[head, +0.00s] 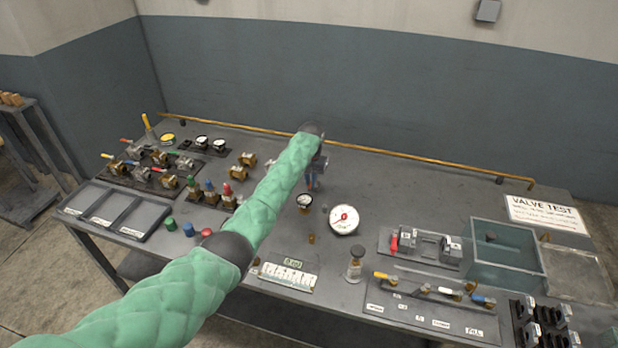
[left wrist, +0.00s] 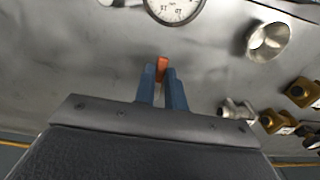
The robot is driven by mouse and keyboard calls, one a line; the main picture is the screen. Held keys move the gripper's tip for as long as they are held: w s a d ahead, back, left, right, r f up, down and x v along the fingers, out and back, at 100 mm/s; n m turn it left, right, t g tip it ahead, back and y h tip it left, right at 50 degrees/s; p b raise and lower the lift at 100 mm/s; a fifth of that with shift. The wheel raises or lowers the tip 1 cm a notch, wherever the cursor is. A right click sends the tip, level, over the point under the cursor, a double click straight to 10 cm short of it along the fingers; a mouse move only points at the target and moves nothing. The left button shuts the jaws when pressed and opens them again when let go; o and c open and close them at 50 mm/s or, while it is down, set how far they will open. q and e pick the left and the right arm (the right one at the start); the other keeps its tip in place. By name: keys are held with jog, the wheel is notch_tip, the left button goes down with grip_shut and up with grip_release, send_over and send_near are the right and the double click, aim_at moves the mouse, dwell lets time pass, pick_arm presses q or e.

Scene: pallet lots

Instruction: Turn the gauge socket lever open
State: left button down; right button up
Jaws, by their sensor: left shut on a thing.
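My left gripper (head: 311,186) reaches over the middle of the bench, its blue fingers pointing down. In the left wrist view, its fingers (left wrist: 163,88) are closed on a small orange piece (left wrist: 162,66), which appears to be the gauge socket lever. Only its tip shows, so how far it is turned cannot be told. A small dark-rimmed gauge (head: 304,200) stands upright just in front of the gripper on a brass body. A gauge dial also shows at the top of the left wrist view (left wrist: 174,8), apart from the fingers. My right gripper is not in view.
Several brass valves (head: 247,159) stand to the left. A clear tank (head: 505,258) and a clamp fixture (head: 424,246) are at right. A copper pipe (head: 400,155) runs along the back edge.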

pick_arm(q)
jog(key=shift+w+d+r+n, duration=0.15)
jog(key=shift+r+n, duration=0.1)
jog(key=shift+n, duration=0.15)
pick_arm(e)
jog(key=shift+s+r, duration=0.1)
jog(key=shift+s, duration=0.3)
pick_arm(q)
jog(key=c, duration=1.5)
grip_release()
jog(key=shift+o, duration=0.2)
jog(key=shift+f, duration=0.15)
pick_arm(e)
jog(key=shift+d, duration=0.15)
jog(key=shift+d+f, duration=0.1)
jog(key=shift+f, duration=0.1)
